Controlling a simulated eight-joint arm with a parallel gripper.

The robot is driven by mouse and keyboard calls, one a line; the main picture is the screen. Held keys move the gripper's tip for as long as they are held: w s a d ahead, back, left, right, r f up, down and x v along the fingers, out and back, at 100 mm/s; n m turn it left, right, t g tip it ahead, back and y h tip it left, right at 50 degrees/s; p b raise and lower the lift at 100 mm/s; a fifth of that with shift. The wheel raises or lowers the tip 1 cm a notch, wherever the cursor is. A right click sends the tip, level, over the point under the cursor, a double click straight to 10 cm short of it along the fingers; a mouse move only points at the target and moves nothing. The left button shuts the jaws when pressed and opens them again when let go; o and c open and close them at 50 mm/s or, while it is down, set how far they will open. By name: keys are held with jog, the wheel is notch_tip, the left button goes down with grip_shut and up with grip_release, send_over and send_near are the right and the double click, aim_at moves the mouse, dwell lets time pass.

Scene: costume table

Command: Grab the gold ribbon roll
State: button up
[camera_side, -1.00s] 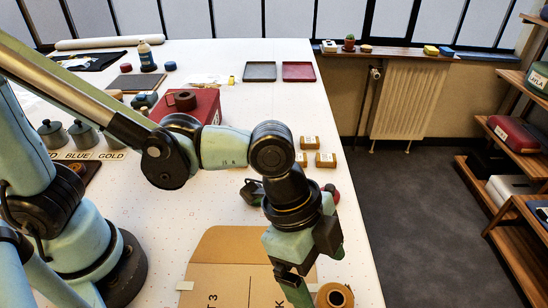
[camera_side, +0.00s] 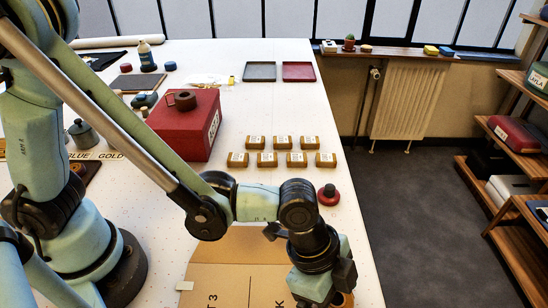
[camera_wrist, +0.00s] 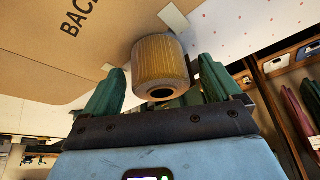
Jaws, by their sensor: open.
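The gold ribbon roll (camera_wrist: 160,62) shows in the wrist view as a ribbed golden-tan cylinder with a dark hole in its near end. It is at the edge of the brown card pattern. My gripper (camera_wrist: 161,67) is open, with one green finger on each side of the roll and gaps visible between fingers and roll. I cannot tell how far the fingertips reach along it. In the side view my wrist is at the bottom, the fingers are out of sight, and only a brown sliver of the roll (camera_side: 348,299) shows beside it.
The brown card (camera_side: 215,280) lies flat at the table's front. A red pincushion-like object (camera_side: 328,194) stands just behind my wrist. Several small labelled boxes (camera_side: 267,160) and a red case (camera_side: 187,130) are farther back. The table's right edge is close to my wrist.

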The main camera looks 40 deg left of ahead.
jog(key=shift+f, duration=0.2)
jog(key=c, duration=1.1)
jog(key=shift+r, duration=0.2)
